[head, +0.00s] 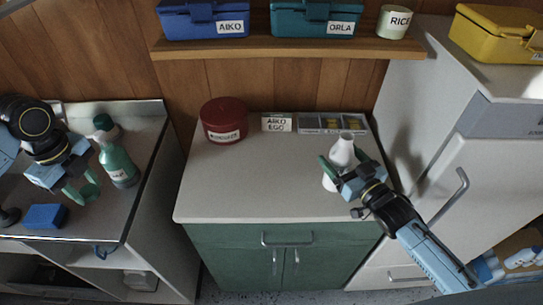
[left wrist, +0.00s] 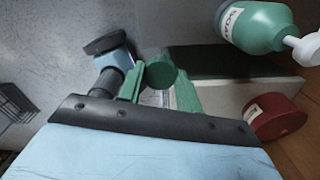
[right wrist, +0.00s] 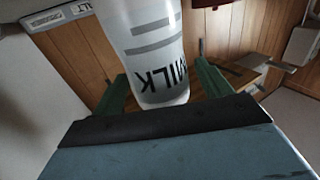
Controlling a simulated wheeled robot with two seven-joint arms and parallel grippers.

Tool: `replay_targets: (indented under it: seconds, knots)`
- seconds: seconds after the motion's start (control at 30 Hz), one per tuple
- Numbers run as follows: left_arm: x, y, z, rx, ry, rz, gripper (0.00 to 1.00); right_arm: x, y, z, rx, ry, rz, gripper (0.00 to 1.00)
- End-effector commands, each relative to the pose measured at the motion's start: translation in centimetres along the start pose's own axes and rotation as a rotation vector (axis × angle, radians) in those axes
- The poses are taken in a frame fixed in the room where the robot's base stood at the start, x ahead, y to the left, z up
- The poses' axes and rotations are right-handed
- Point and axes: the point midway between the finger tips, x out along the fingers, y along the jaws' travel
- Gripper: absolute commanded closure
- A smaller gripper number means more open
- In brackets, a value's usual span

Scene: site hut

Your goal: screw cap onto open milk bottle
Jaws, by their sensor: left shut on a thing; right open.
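The milk bottle (head: 342,148), white with a narrow neck, stands upright at the right end of the counter. My right gripper (head: 345,167) is open with its green fingers on either side of the bottle. In the right wrist view the bottle (right wrist: 152,45), with its MILK label, shows between the spread fingers (right wrist: 165,88). My left gripper (head: 82,189) is shut on a green round cap (left wrist: 160,72), held above the left worktop, far from the bottle. The cap also shows in the head view (head: 90,191). I cannot make out the bottle's mouth clearly.
A green soap bottle (head: 119,166) stands beside my left gripper, and a blue block (head: 45,216) lies nearby. A red tin (head: 224,121), a label card (head: 277,122) and a divided tray (head: 322,130) line the counter's back. The counter's middle (head: 255,180) is clear.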

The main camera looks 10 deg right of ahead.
Motion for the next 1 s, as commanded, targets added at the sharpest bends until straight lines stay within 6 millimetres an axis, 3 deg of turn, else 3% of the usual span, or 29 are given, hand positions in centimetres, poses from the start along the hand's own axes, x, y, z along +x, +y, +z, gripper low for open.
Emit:
replay_targets:
  seconds: [0.2,0.57,1.0]
  knots:
    - [-0.1,0.0,0.0,0.0,0.0,0.0,0.86,2.0,0.0,0.0,0.0,-0.001,0.0,0.22]
    - [-0.1,0.0,0.0,0.0,0.0,0.0,0.86,2.1,0.0,0.0,0.0,-0.001,0.0,0.22]
    - [-0.1,0.0,0.0,0.0,0.0,0.0,0.86,2.1,0.0,0.0,0.0,0.0,0.0,0.8]
